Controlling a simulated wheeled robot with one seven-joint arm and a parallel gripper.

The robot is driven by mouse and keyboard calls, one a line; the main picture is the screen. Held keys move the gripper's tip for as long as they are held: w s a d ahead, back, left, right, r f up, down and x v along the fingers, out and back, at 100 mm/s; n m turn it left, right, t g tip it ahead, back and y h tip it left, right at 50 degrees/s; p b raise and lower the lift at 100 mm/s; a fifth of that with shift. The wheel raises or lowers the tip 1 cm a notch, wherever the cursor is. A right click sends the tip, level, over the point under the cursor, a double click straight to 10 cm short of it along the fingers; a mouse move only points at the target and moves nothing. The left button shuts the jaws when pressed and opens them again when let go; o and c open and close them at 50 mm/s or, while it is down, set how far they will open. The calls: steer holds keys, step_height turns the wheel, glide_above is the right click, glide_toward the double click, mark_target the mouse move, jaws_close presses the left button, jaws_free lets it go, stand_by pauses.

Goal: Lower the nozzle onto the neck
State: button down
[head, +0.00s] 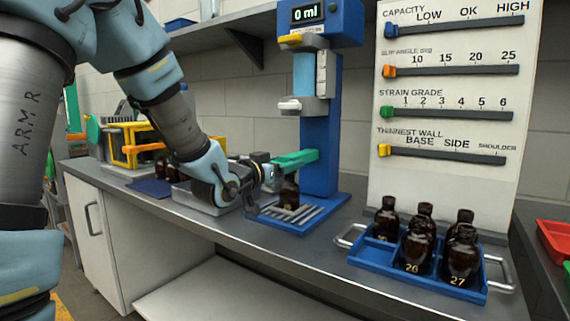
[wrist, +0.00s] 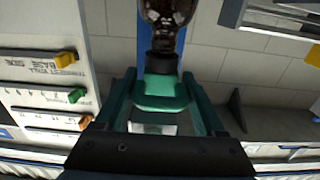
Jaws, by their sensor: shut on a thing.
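My gripper (head: 293,159) reaches across the front of the blue filling stand (head: 320,130). Its green fingers are shut on a green block, which shows between them in the wrist view (wrist: 160,92). An amber bottle (head: 289,193) stands upright on the stand's grated base, just below my fingers. In the upside-down wrist view the bottle's body (wrist: 168,10) shows at the top. A dark part (wrist: 161,64) lies between body and green block. I cannot tell there where neck ends and nozzle begins, or whether they touch. The stand's display (head: 307,12) reads 0 ml.
A blue tray (head: 365,262) with several amber bottles stands at the right. A white board with sliders (head: 450,110) stands behind it. A grey tray (head: 195,200) lies left of the stand. The counter between stand and blue tray is clear.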

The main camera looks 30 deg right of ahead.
steer(key=shift+s+f, duration=0.15)
steer(key=shift+s, duration=0.05)
steer(key=shift+c, duration=1.3)
jaws_free()
steer(key=b+v, duration=0.1)
steer(key=v, duration=0.9)
steer(key=shift+s+a, duration=0.15)
steer(key=shift+a, duration=0.2)
